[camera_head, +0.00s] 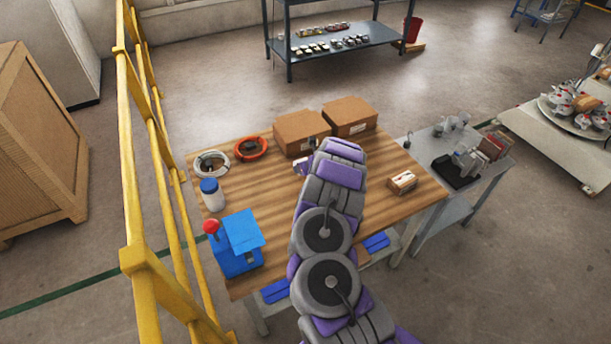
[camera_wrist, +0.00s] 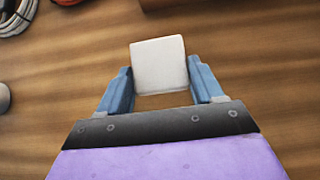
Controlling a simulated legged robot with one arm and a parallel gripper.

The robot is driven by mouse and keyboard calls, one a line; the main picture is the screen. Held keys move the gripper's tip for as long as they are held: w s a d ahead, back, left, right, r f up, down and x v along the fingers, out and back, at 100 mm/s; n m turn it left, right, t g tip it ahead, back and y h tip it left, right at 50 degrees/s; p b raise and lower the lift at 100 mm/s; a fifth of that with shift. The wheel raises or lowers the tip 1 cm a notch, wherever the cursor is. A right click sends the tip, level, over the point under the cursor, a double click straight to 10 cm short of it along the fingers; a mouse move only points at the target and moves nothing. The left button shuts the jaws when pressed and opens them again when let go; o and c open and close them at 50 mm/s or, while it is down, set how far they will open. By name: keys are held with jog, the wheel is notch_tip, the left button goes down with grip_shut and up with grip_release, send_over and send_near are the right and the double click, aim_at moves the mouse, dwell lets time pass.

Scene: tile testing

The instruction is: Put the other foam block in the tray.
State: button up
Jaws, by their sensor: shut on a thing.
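My gripper (camera_wrist: 159,72) is shut on a white foam block (camera_wrist: 158,66), held between its two blue fingers above the wooden table in the wrist view. In the head view my arm hides the gripper's fingers and the block. I cannot identify the tray for certain. A small brown box-like thing with a pale top (camera_head: 402,182) lies on the right part of the table; I cannot tell whether it is a tray with a block in it.
The wooden table (camera_head: 380,205) bears two cardboard boxes (camera_head: 301,130) at the back. A white cable coil (camera_head: 211,163), a red ring (camera_head: 251,148), a blue-capped jar (camera_head: 212,194) and a blue box (camera_head: 238,243) stand left. A yellow railing (camera_head: 133,150) runs alongside.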

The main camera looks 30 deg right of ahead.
jog(key=shift+f+b, duration=0.5)
jog(key=shift+f, duration=1.4)
jog(key=shift+f, duration=0.15)
jog(key=o, duration=1)
jog(key=shift+s+r, duration=0.3)
jog(key=shift+r, duration=0.35)
jog(key=p+v, duration=0.2)
jog(key=v, duration=0.9)
